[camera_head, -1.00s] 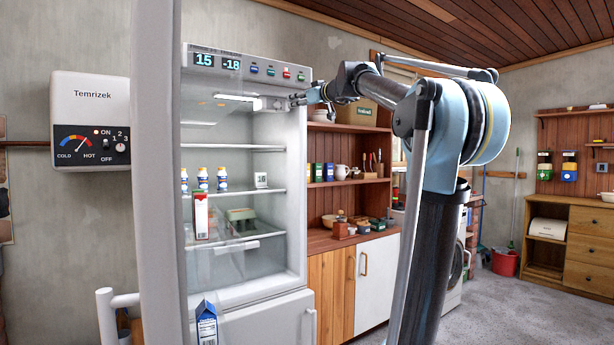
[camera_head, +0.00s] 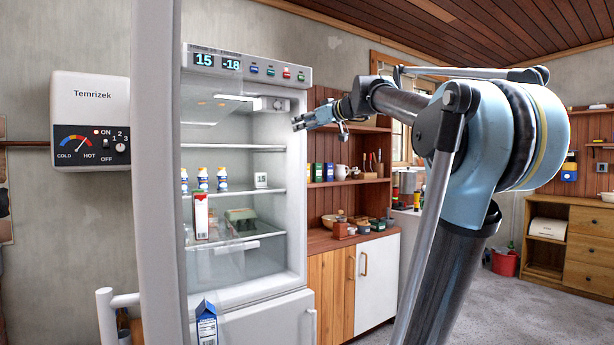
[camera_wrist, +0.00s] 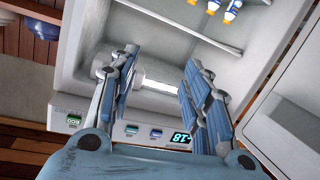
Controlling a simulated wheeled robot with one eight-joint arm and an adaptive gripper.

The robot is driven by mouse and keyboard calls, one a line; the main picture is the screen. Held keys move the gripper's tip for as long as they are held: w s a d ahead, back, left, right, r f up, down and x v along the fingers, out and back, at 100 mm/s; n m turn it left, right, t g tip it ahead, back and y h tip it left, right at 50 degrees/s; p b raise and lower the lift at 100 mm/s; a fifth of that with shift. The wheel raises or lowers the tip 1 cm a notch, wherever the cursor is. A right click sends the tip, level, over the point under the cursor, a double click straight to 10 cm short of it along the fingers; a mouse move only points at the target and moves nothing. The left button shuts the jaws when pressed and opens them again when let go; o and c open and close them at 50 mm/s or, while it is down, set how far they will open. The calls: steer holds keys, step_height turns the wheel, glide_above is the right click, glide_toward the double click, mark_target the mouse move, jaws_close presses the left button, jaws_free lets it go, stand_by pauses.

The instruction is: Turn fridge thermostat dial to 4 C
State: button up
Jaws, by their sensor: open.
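The fridge (camera_head: 297,190) stands open, with a lit interior. A pale housing with a lamp and a rounded end (camera_head: 272,104) sits under its ceiling at the right; I take the rounded end for the thermostat dial, but its marks are too small to read. In the wrist view the lit housing (camera_wrist: 160,86) shows between the fingers. My gripper (camera_head: 298,124) is open and empty, at the fridge's right front edge, lower than the housing and apart from it. Its spread fingers also show in the wrist view (camera_wrist: 161,62). A small white display (camera_head: 261,180) on a shelf reads 15.
The top panel (camera_head: 245,66) shows 15 and -18. Bottles (camera_head: 203,178), a red-and-white carton (camera_head: 201,215) and an egg box (camera_head: 240,215) stand on the shelves. The open door (camera_head: 160,180) bounds the left. Wooden shelving (camera_head: 345,150) stands at the right.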

steer(key=s+f+g, duration=0.1)
steer(key=s+f, duration=0.3)
steer(key=f, duration=0.4)
steer(key=s+f+m+g+h, duration=0.1)
steer(key=s+f+g, duration=0.1)
steer(key=f, duration=0.6)
steer(key=shift+s+d+f+h, duration=0.25)
steer(key=shift+s+d+h, duration=0.1)
steer(key=shift+s, duration=0.55)
